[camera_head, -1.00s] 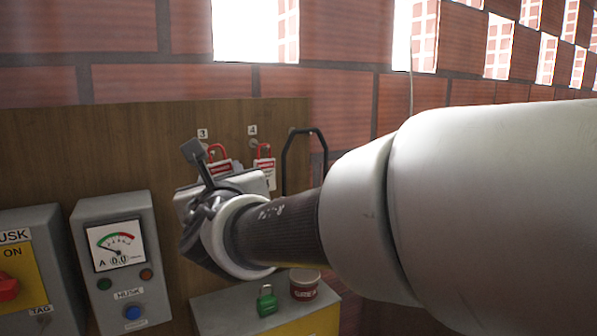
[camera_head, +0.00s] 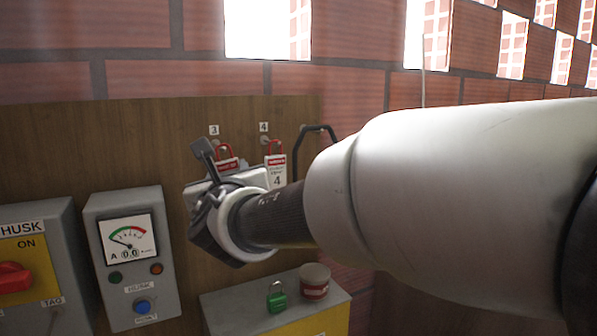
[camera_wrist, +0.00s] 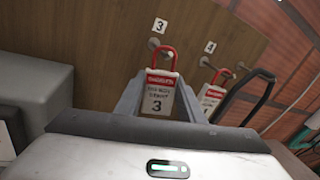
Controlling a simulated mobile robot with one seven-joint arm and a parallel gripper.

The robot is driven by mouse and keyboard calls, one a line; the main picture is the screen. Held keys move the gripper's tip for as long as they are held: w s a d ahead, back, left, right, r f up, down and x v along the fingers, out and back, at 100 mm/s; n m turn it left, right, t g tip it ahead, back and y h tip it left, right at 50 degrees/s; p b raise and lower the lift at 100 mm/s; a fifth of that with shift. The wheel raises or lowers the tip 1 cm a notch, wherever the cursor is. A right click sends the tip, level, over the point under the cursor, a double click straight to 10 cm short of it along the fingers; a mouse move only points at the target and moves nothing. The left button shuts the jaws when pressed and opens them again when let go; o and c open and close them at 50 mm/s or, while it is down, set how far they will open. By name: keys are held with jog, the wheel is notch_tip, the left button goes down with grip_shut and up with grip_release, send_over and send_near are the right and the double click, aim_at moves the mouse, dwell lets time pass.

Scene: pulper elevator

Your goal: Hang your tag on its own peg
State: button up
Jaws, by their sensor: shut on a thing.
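My gripper (camera_wrist: 159,98) is shut on a white tag with a red header, a red loop and the number 3 (camera_wrist: 160,92). The tag is upright between the fingers and also shows in the head view (camera_head: 228,165). Its loop is at the peg under label 3 (camera_wrist: 154,43), overlapping it in the wrist view. I cannot tell whether the loop is around the peg or just in front of it. A similar tag with the number 4 (camera_head: 277,174) hangs by its red loop at the peg under label 4 (camera_head: 265,140), right of my gripper.
The wooden board (camera_head: 100,140) carries the pegs. A black handle (camera_head: 298,150) stands out right of tag 4. A meter box (camera_head: 130,260) and a HUSK switch box (camera_head: 35,265) are at left. Below, a box top holds a green padlock (camera_head: 276,297) and a red-and-white tin (camera_head: 314,282).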

dwell(0.4)
jog(key=o, duration=1.1)
jog(key=shift+s, duration=0.15)
